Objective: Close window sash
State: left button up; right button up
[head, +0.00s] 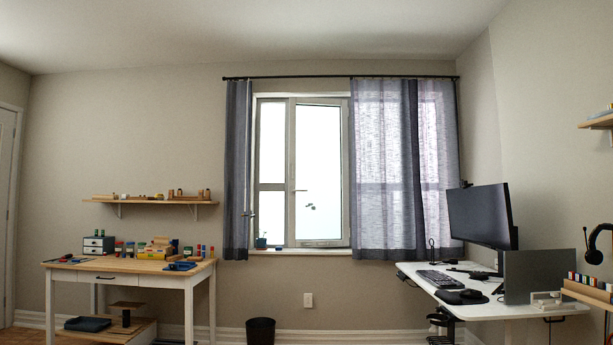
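The window (272,187) is in the back wall, between a narrow gathered curtain on the left and wider curtains on the right. The right curtain (382,170) hides what lies to the right of the sash. Neither of my grippers is in view.
A wooden workbench (150,267) with several small items stands at the left. A white desk (415,275) with a monitor (481,217) stands at the right. A black bin (260,331) is on the floor below the window. A small blue pot (261,242) is on the sill.

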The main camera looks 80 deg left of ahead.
aim_at(342, 105)
jog(key=u, duration=2.55)
jog(key=i+l+z, duration=0.15)
jog(key=i, duration=0.35)
jog(key=i+z, duration=0.15)
jog(key=i, duration=0.35)
jog(key=i+u, duration=0.15)
jog(key=i, duration=0.4)
jog(key=i+l+u, duration=0.15)
jog(key=i, duration=0.4)
jog(key=i+u, duration=0.1)
jog(key=i, duration=0.45)
jog(key=i+j, duration=0.15)
jog(key=i, duration=0.35)
jog(key=i+j, duration=0.15)
jog(key=i, duration=0.35)
jog(key=i+j, duration=0.15)
jog(key=i, duration=0.3)
jog(key=i+j+z, duration=0.3)
jog(key=i+j, duration=0.15)
jog(key=j, duration=0.2)
jog(key=i+j+z, duration=0.1)
jog(key=j, duration=0.3)
jog(key=i, duration=0.1)
